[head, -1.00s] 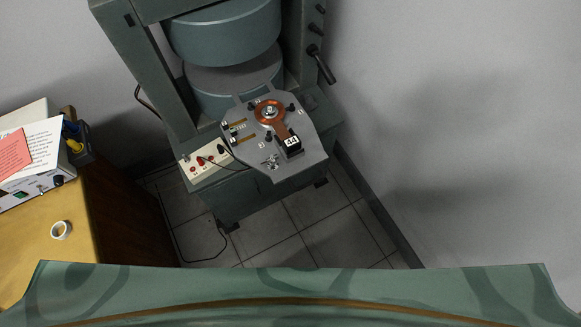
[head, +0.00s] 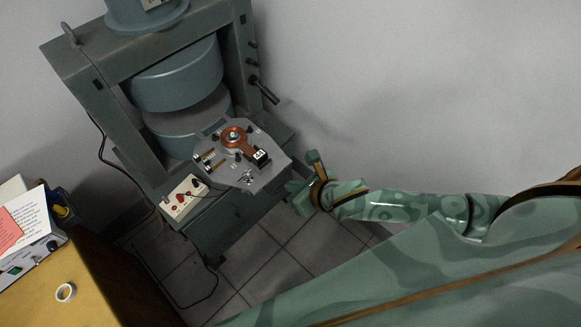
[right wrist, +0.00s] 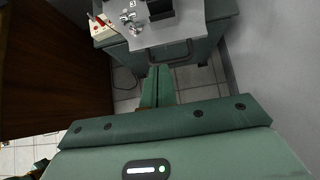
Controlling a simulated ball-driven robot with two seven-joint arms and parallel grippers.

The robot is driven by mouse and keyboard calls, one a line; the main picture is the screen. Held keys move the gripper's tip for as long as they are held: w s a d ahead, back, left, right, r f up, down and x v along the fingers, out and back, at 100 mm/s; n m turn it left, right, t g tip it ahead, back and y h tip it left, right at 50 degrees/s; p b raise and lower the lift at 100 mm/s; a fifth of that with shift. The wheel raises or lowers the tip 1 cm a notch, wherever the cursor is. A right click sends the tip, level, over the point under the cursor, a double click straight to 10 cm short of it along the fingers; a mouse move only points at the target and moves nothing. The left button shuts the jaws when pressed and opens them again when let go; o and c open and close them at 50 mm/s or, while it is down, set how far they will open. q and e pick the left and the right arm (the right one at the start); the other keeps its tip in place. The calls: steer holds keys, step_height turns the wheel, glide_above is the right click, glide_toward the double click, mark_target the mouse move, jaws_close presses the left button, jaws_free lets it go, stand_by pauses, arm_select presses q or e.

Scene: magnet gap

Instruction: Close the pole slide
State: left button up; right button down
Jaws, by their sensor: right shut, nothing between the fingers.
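The magnet stand (head: 190,85) has two round grey-green poles, an upper one (head: 178,75) and a lower one (head: 190,125), with a dark gap between them. A grey plate (head: 270,178) sticks out in front of the gap. It carries a copper ring with an arm (head: 233,137) and a black block marked 44 (head: 262,157). I cannot tell which part is the pole slide. My right gripper (head: 291,187) is shut and empty, just right of the plate's front corner and apart from it. In the right wrist view its fingers (right wrist: 157,88) are together, below the plate (right wrist: 180,33). My left gripper is out of view.
Dark levers (head: 262,90) stick out of the stand's right post. A cream panel with red knobs (head: 184,198) sits left of the plate. Tiled floor and the wall side are free.

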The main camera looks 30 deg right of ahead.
mark_target(280, 188)
steer(key=b+x, duration=0.3)
steer(key=x, duration=0.5)
steer(key=shift+s+d, duration=0.1)
steer(key=shift+w+a+r, duration=0.1)
steer(key=shift+w+a, duration=0.15)
steer(key=shift+w, duration=0.35)
steer(key=shift+w+a+r, duration=0.1)
steer(key=shift+w+a, duration=0.1)
steer(key=shift+w, duration=0.4)
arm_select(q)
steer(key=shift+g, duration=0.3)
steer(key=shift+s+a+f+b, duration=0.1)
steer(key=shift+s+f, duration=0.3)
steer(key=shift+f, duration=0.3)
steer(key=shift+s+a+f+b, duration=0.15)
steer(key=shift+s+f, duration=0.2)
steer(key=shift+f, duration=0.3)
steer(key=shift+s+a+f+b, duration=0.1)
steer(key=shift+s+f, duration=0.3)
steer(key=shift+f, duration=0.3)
arm_select(e)
steer(key=shift+w+a+r, duration=0.1)
steer(key=shift+w+a, duration=0.1)
steer(key=shift+w, duration=0.35)
